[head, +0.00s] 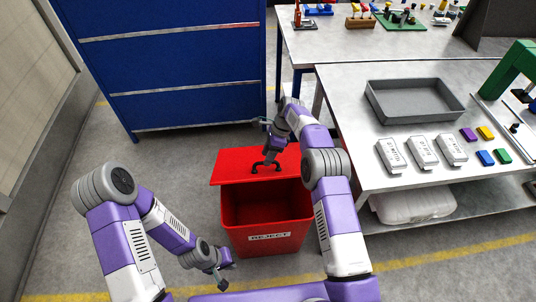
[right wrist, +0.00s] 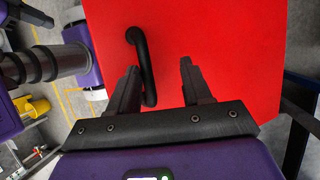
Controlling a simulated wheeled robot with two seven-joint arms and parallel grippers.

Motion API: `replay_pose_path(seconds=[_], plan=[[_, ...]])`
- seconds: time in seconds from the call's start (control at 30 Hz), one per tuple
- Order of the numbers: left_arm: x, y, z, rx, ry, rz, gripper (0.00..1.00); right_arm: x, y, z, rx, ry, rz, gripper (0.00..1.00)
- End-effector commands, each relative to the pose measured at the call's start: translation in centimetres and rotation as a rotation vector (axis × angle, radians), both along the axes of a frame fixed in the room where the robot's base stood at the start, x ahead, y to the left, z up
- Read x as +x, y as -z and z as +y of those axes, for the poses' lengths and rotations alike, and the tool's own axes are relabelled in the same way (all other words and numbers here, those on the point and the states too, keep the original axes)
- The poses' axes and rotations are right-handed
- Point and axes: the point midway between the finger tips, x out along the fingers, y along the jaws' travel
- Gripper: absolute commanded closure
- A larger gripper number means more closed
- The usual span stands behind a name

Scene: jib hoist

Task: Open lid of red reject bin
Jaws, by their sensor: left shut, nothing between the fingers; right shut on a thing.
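The red reject bin (head: 268,240) stands on the floor in the middle of the head view, with a "REJECT" label on its front. Its red lid (head: 235,168) is swung up and back, so the dark inside of the bin shows. The lid has a black bar handle (head: 266,165), which also shows in the right wrist view (right wrist: 143,50). My left gripper (head: 222,277) is shut and empty, low and left of the bin's front.
A blue cabinet (head: 165,65) stands behind the bin. At the right, a steel table (head: 350,100) holds a grey tray (head: 415,100), several white devices and coloured blocks. Another bench (head: 345,45) stands beyond. The floor left of the bin is clear.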

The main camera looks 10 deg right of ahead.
Motion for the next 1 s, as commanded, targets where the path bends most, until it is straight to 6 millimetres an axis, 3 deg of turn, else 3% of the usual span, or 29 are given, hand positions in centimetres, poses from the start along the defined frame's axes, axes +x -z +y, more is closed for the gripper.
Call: replay_pose_path(seconds=[0.17, 0.5, 1.0], plan=[[0.0, -0.3, 0.0, 0.0, 0.0, 0.0, 1.0, 0.5, -1.1, -0.6, -0.002, 0.005, -0.011, 0.6], [0.0, -1.6, 0.0, 0.0, 0.0, 0.0, 1.0, 1.2, -6.1, -2.5, -0.001, 0.003, -0.006, 0.6], [0.0, -1.8, 0.0, 0.0, 0.0, 0.0, 1.0, 1.2, -6.9, -2.9, 0.0, 0.001, -0.002, 0.6]])
